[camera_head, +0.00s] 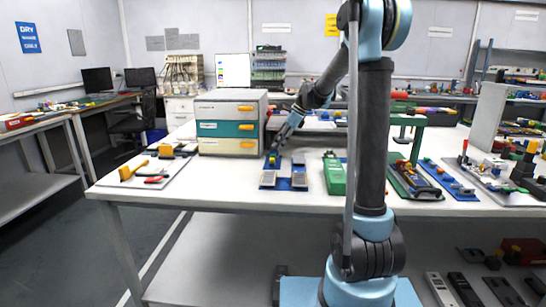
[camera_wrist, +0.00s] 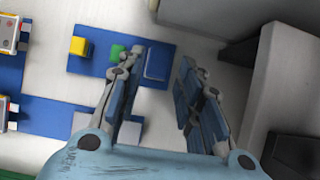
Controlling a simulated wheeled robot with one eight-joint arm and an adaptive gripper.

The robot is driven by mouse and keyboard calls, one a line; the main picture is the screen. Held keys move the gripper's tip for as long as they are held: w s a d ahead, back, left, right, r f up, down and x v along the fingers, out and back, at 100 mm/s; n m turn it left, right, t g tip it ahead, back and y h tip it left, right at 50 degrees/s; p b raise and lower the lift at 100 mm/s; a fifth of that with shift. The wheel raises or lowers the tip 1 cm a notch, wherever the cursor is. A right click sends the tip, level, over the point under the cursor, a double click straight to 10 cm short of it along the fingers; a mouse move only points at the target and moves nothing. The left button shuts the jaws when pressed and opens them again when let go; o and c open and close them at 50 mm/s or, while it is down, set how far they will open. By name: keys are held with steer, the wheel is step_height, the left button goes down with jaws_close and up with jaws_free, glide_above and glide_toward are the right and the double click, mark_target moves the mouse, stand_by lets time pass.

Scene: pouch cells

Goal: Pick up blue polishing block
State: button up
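A blue block (camera_wrist: 158,62), which looks like the polishing block, sits at the right end of a blue mat (camera_wrist: 98,62) in the wrist view. A green block (camera_wrist: 117,52) and a yellow block (camera_wrist: 79,46) stand left of it on the same mat. My gripper (camera_wrist: 161,68) is open and empty, with one finger on each side of the blue block's near side. Whether it touches the block I cannot tell. In the head view, my gripper (camera_head: 274,150) points down at the far end of the blue mats; the blue block cannot be made out there.
A drawer cabinet (camera_head: 232,123) stands close left of my gripper. A grey box-like body (camera_wrist: 285,75) fills the right of the wrist view. A green case (camera_head: 334,175) lies to the right. A board with yellow and red tools (camera_head: 150,172) lies at the left.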

mark_target(274, 150)
steer(key=shift+x, duration=1.8)
jaws_close()
steer(key=shift+r, duration=0.15)
step_height(274, 150, up, 10)
steer(key=c, duration=0.6)
jaws_free()
steer(key=shift+s, duration=0.1)
steer(key=shift+c, duration=0.5)
